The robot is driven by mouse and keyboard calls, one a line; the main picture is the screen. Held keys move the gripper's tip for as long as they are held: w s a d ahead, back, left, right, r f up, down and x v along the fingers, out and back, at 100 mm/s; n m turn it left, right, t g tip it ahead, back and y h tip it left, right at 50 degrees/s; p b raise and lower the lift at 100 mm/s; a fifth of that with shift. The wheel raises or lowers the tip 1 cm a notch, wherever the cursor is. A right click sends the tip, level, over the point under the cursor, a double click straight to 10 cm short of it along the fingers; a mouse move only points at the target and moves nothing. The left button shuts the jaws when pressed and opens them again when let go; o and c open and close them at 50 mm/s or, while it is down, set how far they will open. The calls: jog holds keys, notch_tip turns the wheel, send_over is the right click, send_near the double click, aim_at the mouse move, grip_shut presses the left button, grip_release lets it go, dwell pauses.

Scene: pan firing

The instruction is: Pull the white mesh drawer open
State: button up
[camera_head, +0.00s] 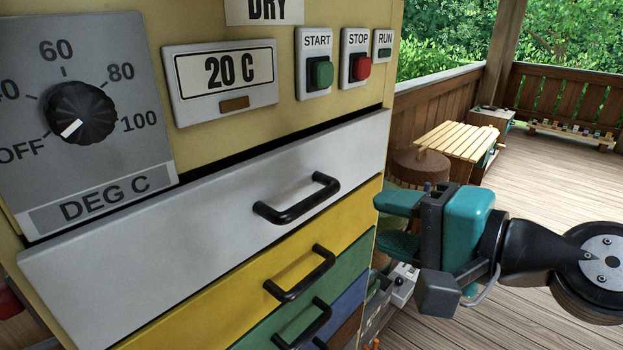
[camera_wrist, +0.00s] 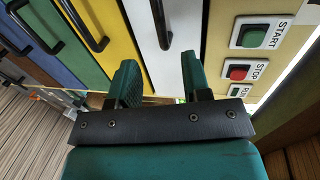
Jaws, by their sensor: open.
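The white drawer front (camera_head: 200,225) is the top one in the yellow cabinet, with a dark gap along its top edge. No mesh shows. Its black bar handle (camera_head: 297,200) is on the front, right of the middle. My gripper (camera_head: 384,223) is open and empty, right of the handle and apart from it in the head view. In the wrist view, my gripper (camera_wrist: 160,78) has its two teal fingers spread, and the handle (camera_wrist: 161,22) of the white drawer (camera_wrist: 168,65) shows ahead, between the finger lines.
Yellow, green and blue drawers with black handles lie below; the yellow drawer (camera_head: 250,290) is directly under the white one. Above are a dial (camera_head: 80,112), START button (camera_head: 322,74) and STOP button (camera_head: 361,67). A wooden slatted table (camera_head: 459,141) stands behind on the deck.

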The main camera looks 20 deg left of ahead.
aim_at(316, 204)
jog(key=p+x, duration=0.5)
jog(key=x, duration=0.8)
jog(key=shift+a, duration=0.1)
jog(key=shift+f, duration=0.1)
grip_shut()
